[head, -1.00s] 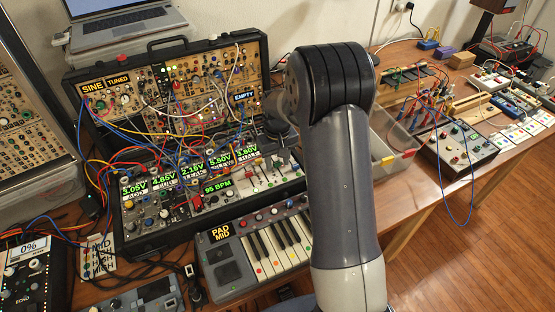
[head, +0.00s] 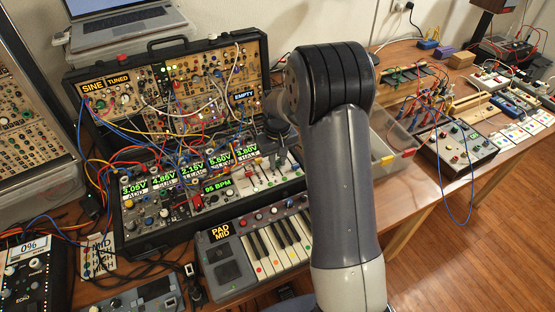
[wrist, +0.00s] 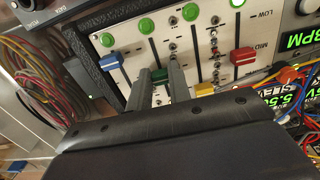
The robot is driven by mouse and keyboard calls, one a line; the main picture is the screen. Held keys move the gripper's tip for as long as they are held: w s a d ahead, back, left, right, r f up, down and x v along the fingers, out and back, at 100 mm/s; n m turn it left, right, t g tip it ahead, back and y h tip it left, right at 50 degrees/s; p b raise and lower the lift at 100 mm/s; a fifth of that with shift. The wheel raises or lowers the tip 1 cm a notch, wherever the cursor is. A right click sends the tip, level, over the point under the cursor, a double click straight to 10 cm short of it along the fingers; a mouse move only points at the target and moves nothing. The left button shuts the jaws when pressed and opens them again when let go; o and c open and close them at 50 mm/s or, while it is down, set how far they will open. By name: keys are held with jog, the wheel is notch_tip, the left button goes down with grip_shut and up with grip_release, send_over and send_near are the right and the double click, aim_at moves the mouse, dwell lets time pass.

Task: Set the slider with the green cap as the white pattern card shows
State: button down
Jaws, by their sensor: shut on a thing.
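Patch cables (wrist: 40,75) hang beside the panel. In the head view, the keyboard (head: 258,250) lies in front and a clear bin (head: 405,152) to the right.

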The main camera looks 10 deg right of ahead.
jog(key=shift+w+a+r, duration=0.1)
jog(key=shift+w+a, duration=0.1)
jog(key=shift+w, duration=0.75)
jog(key=shift+w+a, duration=0.15)
jog(key=shift+w, duration=0.8)
jog(key=c, duration=1.3)
grip_release()
notch_tip(320, 180, up, 11)
jog(key=shift+f, duration=0.15)
jog(key=shift+f, duration=0.1)
notch_tip(320, 180, down, 11)
jog(key=shift+s+r, duration=0.1)
jog(key=shift+s+d+r, duration=0.1)
jog(key=shift+s+d, duration=0.1)
jog(key=shift+s, duration=0.8)
